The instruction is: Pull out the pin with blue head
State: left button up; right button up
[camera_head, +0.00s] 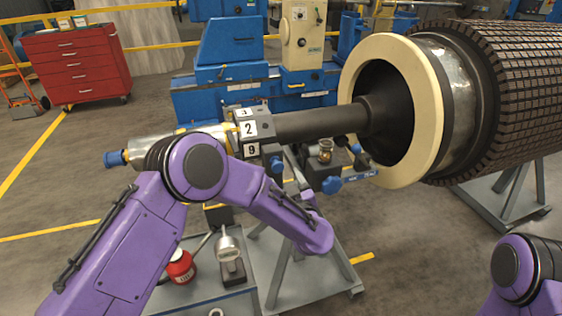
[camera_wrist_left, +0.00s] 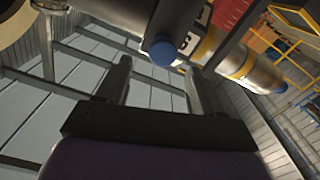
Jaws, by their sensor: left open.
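The blue head of a pin (camera_wrist_left: 163,52) shows in the left wrist view, at the near end of a dark block. The pin's shaft is hidden. My left gripper (camera_wrist_left: 158,68) is open. Its two fingers point toward the blue head, which appears between and just beyond the fingertips, with nothing gripped. In the head view the dark block with number labels 3, 2 and 9 (camera_head: 249,128) sits on the horizontal shaft (camera_head: 308,125). My left arm bends below this block, and its fingertips are not clear there. My right gripper is out of frame; only a purple arm link shows at lower right.
A large ribbed rotor (camera_head: 505,85) with a cream ring (camera_head: 435,125) stands at right. A grey metal stand frame (camera_head: 325,270) is under the shaft. A cart holds a red container (camera_head: 180,267). A red tool chest (camera_head: 75,65) and blue machines are behind. Floor at left is free.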

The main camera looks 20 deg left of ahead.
aim_at(278, 168)
pick_arm(q)
jog(key=p+x, duration=0.1)
jog(key=x, duration=0.6)
jog(key=shift+a+f+p, duration=0.1)
jog(key=shift+a+p, duration=0.2)
jog(key=shift+s+d, duration=0.1)
jog(key=shift+c, duration=0.4)
